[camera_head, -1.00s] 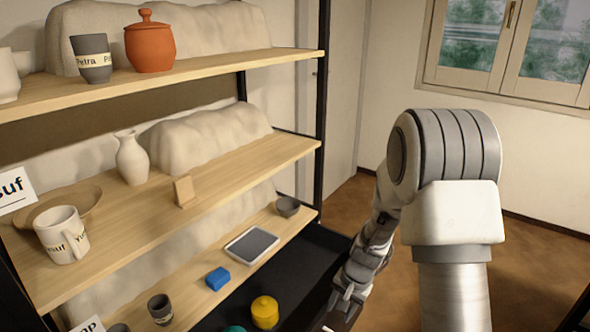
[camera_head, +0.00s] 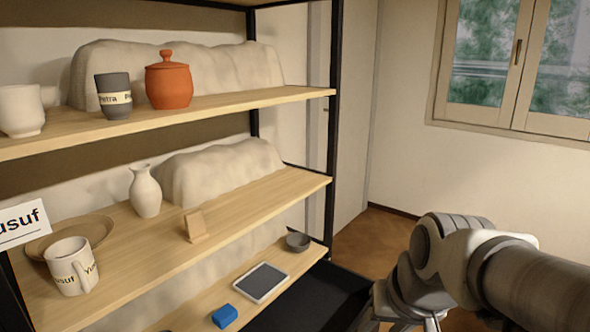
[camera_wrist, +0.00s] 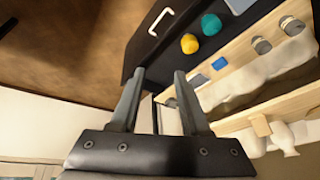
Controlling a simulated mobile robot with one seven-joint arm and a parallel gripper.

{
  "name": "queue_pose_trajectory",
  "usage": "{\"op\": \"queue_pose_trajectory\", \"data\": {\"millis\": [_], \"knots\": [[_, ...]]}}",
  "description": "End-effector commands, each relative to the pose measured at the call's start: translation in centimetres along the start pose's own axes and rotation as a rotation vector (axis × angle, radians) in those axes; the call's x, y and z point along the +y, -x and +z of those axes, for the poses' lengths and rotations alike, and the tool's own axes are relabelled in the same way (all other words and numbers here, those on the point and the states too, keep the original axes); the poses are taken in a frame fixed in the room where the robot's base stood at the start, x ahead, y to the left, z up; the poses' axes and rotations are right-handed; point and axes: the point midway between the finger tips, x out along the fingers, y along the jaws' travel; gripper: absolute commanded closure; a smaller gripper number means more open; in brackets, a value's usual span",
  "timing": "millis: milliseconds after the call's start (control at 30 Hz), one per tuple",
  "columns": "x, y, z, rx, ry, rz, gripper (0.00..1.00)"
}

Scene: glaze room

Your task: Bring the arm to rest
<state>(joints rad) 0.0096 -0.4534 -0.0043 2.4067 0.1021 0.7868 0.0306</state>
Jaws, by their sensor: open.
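My gripper (camera_wrist: 158,95) shows in the wrist view with its two dark fingers apart and nothing between them. It is clear of the shelf and the things on it. In the head view my arm is folded low at the right, beside the shelf unit, and the gripper itself is out of the frame there.
The shelf unit's middle board (camera_head: 240,205) bears a white vase (camera_head: 145,191) and a lettered mug (camera_head: 70,266). The top board (camera_head: 225,104) holds an orange lidded jar (camera_head: 168,82) and a grey cup (camera_head: 113,96). A blue block (camera_head: 224,316) lies lower. Floor (camera_head: 372,240) is free on the right.

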Motion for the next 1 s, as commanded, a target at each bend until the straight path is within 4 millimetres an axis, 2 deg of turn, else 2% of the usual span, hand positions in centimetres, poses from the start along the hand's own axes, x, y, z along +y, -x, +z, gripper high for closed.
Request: {"op": "queue_pose_trajectory", "data": {"millis": [100, 333, 400, 567, 900, 1000], "knots": [[0.5, 2.3, 1.8, 0.041, 0.05, 0.021, 0.54], [1.5, 5.0, 4.8, 0.097, 0.121, 0.064, 0.54], [1.2, 7.1, 3.8, 0.092, 0.122, 0.065, 0.54], [0.8, 10.2, 2.5, 0.09, 0.12, 0.065, 0.54], [-0.1, 18.1, -0.8, 0.09, 0.119, 0.064, 0.54], [-0.3, 19.7, -1.5, 0.09, 0.119, 0.064, 0.54]]}}
